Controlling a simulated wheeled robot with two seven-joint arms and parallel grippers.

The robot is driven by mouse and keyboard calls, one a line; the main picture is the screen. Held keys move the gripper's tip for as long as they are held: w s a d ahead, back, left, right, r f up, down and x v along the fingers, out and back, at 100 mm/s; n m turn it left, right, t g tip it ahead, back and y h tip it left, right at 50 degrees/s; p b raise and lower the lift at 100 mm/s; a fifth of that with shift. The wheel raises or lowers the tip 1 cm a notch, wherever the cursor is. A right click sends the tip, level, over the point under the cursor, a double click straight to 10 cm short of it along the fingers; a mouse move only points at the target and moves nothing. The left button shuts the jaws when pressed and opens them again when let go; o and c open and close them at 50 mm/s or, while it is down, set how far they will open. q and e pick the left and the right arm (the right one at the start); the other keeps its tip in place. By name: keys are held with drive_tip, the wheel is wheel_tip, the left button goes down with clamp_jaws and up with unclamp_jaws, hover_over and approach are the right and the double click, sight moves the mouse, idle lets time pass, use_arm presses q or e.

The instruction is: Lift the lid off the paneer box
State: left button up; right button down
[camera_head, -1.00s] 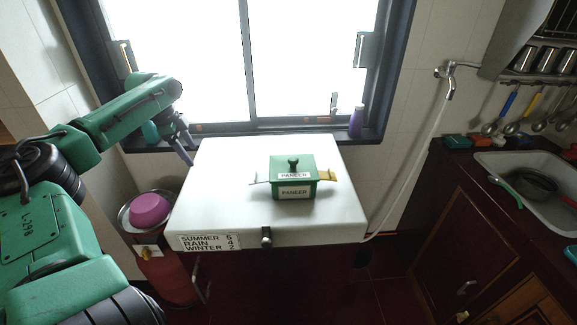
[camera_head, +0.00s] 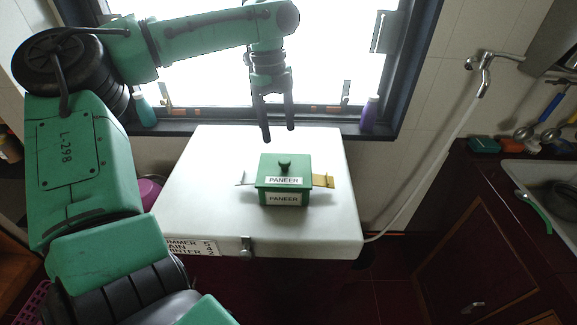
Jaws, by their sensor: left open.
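The green paneer box (camera_head: 284,198) stands upright on the white top of a chest (camera_head: 210,160). Its green lid (camera_head: 270,168) is on it, with a dark knob (camera_head: 284,165) in the middle. Both lid and box carry white PANEER labels. A tan tab sticks out at the box's right and a pale one at its left. My left gripper (camera_head: 280,138) is open and empty, pointing down. In the picture it is just above the knob, apart from it, towards the window side. My right gripper is not in view.
A purple bottle (camera_head: 370,113) and a teal bottle (camera_head: 144,110) stand on the window sill. A tap (camera_head: 484,75) with a hose is on the right wall, above a dark counter with a sink (camera_head: 545,180). The white top around the box is clear.

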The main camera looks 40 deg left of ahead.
sight(284, 160)
use_arm(q)
drive_tip(key=f, duration=0.1)
drive_tip(key=s+f, duration=0.1)
drive_tip(key=f, duration=0.1)
drive_tip(key=shift+s+d, duration=0.15)
drive_tip(key=shift+d, duration=0.2)
drive_tip(key=f, duration=0.2)
drive_tip(key=w+f+p, duration=0.1)
drive_tip(key=f, duration=0.3)
drive_tip(key=shift+w+d+p, duration=0.3)
drive_tip(key=shift+w+p, duration=0.1)
drive_tip(key=shift+s+f, duration=0.15)
drive_tip(key=shift+f, duration=0.05)
drive_tip(key=shift+s, duration=0.1)
drive_tip(key=shift+c, duration=0.6)
drive_tip(key=shift+d, duration=0.1)
drive_tip(key=c, duration=0.5)
clamp_jaws()
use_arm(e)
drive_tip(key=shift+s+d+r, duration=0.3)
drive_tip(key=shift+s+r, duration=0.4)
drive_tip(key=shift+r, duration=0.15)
use_arm(q)
drive_tip(key=shift+r, duration=0.1)
